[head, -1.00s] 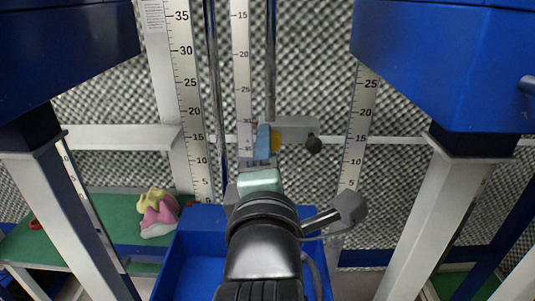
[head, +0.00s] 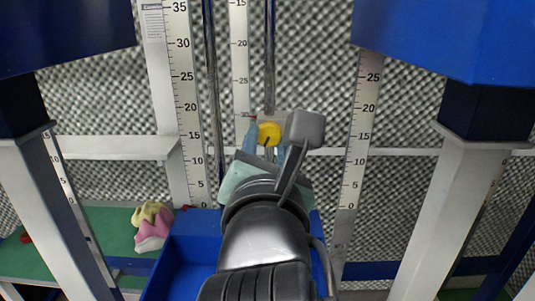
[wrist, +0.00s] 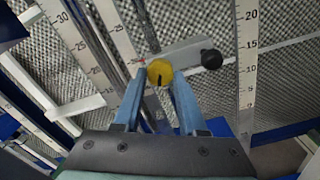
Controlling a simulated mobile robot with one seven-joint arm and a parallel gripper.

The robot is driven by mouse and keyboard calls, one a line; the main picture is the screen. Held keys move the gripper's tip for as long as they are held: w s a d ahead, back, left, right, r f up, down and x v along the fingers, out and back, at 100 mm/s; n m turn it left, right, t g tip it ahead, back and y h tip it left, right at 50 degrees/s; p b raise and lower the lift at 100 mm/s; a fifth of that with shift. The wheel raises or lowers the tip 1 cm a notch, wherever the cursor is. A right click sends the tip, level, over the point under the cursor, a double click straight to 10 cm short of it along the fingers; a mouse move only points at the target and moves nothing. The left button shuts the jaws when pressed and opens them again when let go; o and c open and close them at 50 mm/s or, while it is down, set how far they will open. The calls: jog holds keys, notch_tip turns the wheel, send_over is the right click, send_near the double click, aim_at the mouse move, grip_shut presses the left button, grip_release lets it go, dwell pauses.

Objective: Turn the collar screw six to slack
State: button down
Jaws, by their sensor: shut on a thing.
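The collar screw is a round yellow knob (head: 269,134) with a dark mark on its face. It also shows in the wrist view (wrist: 160,72), where its dark mark points roughly down. My gripper (wrist: 159,76) has its two blue fingers on either side of the yellow knob and is shut on it. In the head view my gripper (head: 265,138) is partly hidden by my own wrist. A grey bar (wrist: 187,55) runs right from the knob to a black ball (wrist: 211,59). The ball is hidden in the head view.
White rulers stand upright left (head: 184,90) and right (head: 360,130) of the knob, with metal rods between. A blue tray (head: 190,255) lies below. A pink and yellow lump (head: 152,226) sits on a green surface. Blue boxes on white posts flank both sides.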

jog(key=n+b, duration=0.2)
jog(key=n, duration=0.2)
jog(key=shift+d+n+b, duration=0.1)
jog(key=shift+n+b, duration=0.25)
jog(key=shift+n, duration=0.05)
dwell(0.4)
jog(key=shift+c, duration=2.3)
grip_release()
jog(key=shift+f, duration=0.1)
